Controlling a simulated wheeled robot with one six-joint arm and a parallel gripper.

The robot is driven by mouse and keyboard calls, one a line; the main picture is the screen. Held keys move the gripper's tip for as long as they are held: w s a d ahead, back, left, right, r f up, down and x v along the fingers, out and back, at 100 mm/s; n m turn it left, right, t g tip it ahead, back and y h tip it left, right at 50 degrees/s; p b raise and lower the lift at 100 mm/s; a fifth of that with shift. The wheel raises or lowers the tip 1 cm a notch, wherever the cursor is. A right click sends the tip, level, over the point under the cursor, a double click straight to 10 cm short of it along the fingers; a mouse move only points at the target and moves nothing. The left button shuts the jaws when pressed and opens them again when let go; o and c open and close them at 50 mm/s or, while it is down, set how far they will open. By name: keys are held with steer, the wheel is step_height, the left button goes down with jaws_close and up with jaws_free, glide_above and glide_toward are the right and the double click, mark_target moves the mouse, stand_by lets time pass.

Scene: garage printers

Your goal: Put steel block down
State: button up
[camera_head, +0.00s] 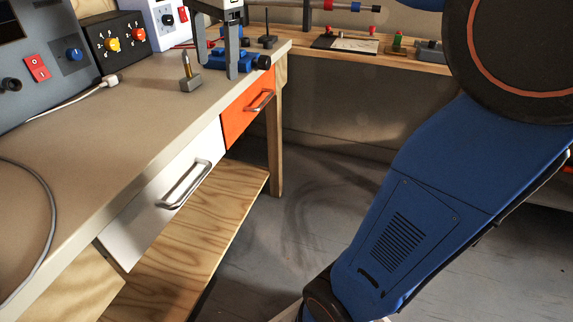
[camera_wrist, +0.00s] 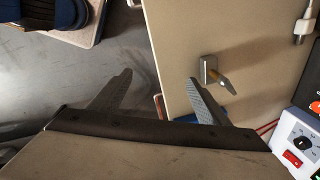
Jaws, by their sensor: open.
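The wrist view also shows the block (camera_wrist: 208,68), just beyond and to the right of the right fingertip. My gripper (camera_head: 217,68) is open and points down, to the right of the block in the head view. In the wrist view my gripper (camera_wrist: 160,77) has nothing between its fingers, which straddle the worktop's edge. The gap between finger and block is hard to judge.
A blue clamp-like tool (camera_head: 236,60) stands by the worktop's far corner, partly behind my fingers. A black box with knobs (camera_head: 118,45) and a grey control panel (camera_head: 50,60) line the left. A white cable (camera_head: 75,108) lies on the worktop. Its front middle is clear.

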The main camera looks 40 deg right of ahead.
steer(key=s+d+f+n+t, duration=0.1)
steer(key=s+d+f+n, duration=0.1)
steer(key=s+f+n, duration=0.5)
steer(key=s+d+f+n+t, duration=0.1)
steer(key=s+f+n, duration=0.6)
steer(key=s+f, duration=0.7)
step_height(320, 180, down, 3)
steer(key=shift+s+d+f+n+t, duration=0.1)
steer(key=shift+s+d+n+t, duration=0.25)
steer(key=shift+t, duration=0.25)
